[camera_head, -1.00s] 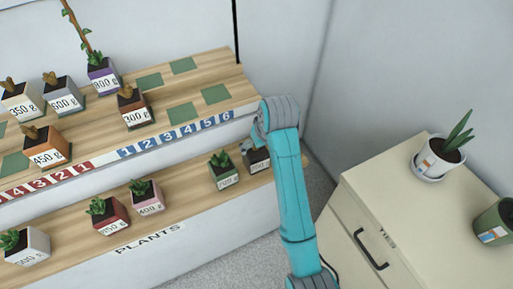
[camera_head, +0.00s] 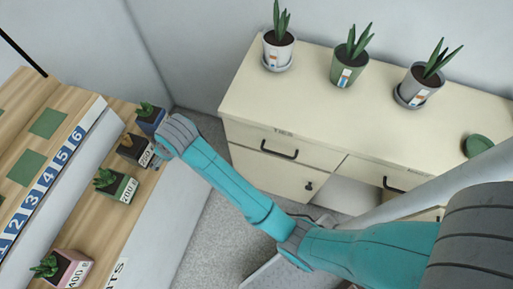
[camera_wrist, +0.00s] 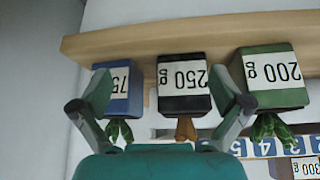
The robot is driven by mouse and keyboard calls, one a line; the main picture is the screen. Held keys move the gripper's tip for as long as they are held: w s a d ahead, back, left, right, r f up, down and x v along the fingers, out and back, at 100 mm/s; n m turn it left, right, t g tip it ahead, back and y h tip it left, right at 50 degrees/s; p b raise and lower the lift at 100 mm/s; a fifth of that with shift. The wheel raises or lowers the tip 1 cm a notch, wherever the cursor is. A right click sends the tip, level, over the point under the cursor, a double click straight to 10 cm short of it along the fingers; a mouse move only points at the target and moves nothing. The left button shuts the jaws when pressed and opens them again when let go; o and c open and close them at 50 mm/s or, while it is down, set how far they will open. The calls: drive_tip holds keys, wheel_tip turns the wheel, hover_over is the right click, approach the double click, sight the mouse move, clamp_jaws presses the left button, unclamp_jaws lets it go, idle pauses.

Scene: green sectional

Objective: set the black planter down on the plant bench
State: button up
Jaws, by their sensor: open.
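The black planter (camera_head: 133,152), labelled 250 g, stands on the low wooden step (camera_head: 117,223), whose front lettering ends in "TS". My gripper (camera_head: 160,152) is at the front of the planter, partly covering its label in the head view. In the wrist view, which shows the scene upside down, the black planter (camera_wrist: 183,95) sits between the two spread fingers of my gripper (camera_wrist: 166,80). The gripper is open. The planter's base rests on the step's board (camera_wrist: 190,40). I cannot tell whether a finger touches it.
A blue planter (camera_head: 151,120) stands close on one side, a green 200 g planter (camera_head: 118,187) on the other. A pink planter (camera_head: 68,268) is farther along. The upper tier (camera_head: 60,100) has green squares. A cream cabinet (camera_head: 300,100) with potted plants stands to the right.

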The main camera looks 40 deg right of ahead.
drive_tip(key=s+d+f+m+t, duration=0.1)
drive_tip(key=s+d+f+t, duration=0.2)
drive_tip(key=s, duration=0.4)
drive_tip(key=s+d+f+m, duration=0.1)
drive_tip(key=s+d+f, duration=0.2)
drive_tip(key=s+d, duration=0.35)
drive_tip(key=s+d+f+m+t, duration=0.1)
drive_tip(key=s+d+f+t, duration=0.15)
drive_tip(key=s, duration=0.45)
drive_tip(key=s+d+r+m+t+h, duration=0.1)
drive_tip(key=s+d+r+t, duration=0.1)
drive_tip(key=s+r, duration=0.6)
drive_tip(key=s+d+r+m+t+h, duration=0.1)
drive_tip(key=s+d+r, duration=0.3)
drive_tip(key=s+r, duration=0.4)
drive_tip(key=s, duration=0.5)
drive_tip(key=shift+s+d+t+h, duration=0.3)
drive_tip(key=shift+s+t+h, duration=0.05)
drive_tip(key=shift+h, duration=0.05)
